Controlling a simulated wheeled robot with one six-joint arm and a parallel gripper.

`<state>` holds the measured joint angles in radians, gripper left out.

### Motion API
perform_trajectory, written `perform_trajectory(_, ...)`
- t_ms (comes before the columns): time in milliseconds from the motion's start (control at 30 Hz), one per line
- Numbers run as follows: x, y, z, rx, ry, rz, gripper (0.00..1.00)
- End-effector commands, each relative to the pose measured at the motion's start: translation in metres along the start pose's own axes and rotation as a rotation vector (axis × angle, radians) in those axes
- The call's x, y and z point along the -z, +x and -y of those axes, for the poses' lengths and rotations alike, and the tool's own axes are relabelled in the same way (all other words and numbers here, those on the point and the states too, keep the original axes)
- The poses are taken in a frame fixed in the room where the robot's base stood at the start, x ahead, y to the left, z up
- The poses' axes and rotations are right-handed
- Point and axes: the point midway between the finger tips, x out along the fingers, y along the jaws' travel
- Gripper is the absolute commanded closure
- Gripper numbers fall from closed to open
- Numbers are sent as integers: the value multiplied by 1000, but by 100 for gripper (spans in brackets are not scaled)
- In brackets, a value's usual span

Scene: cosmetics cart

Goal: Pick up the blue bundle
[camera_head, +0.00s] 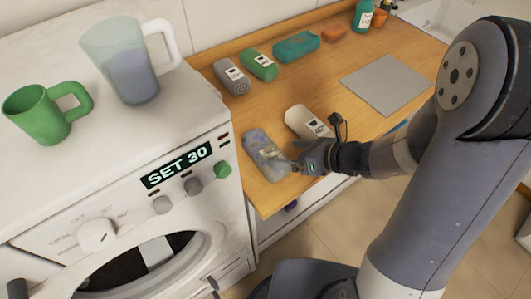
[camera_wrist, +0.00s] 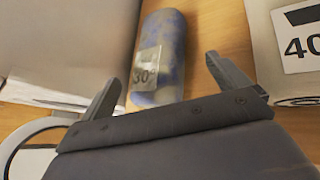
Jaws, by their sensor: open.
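The blue bundle is a rolled, mottled blue-grey cloth with a pale label. In the head view the blue bundle (camera_head: 261,150) lies on the wooden counter, close to the washing machine's side. In the wrist view the blue bundle (camera_wrist: 160,50) reaches from the top edge toward my gripper, and its label reads 30. My gripper (camera_head: 297,167) is at the bundle's near right end. In the wrist view my gripper (camera_wrist: 158,84) is open, with one finger on each side of the bundle's near end. I cannot tell whether the fingers touch it.
A white bundle (camera_head: 306,122) lies just right of the blue one; its label (camera_wrist: 304,40) reads 40. Grey (camera_head: 231,77), green (camera_head: 260,64) and teal (camera_head: 296,47) bundles lie farther back. The washing machine (camera_head: 215,125) stands left. A grey mat (camera_head: 386,84) lies right.

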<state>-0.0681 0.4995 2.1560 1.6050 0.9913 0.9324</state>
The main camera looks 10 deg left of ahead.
Motion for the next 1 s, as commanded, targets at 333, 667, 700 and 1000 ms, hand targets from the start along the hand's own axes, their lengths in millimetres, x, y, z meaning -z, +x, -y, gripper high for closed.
perform_trajectory(333,-3,41,-3,-3,0,-2,4)
perform_trajectory(667,-3,51,-2,0,-1,0,4)
perform_trajectory(700,-3,51,-2,0,-1,0,4)
perform_trajectory(1000,-3,51,-2,0,-1,0,28)
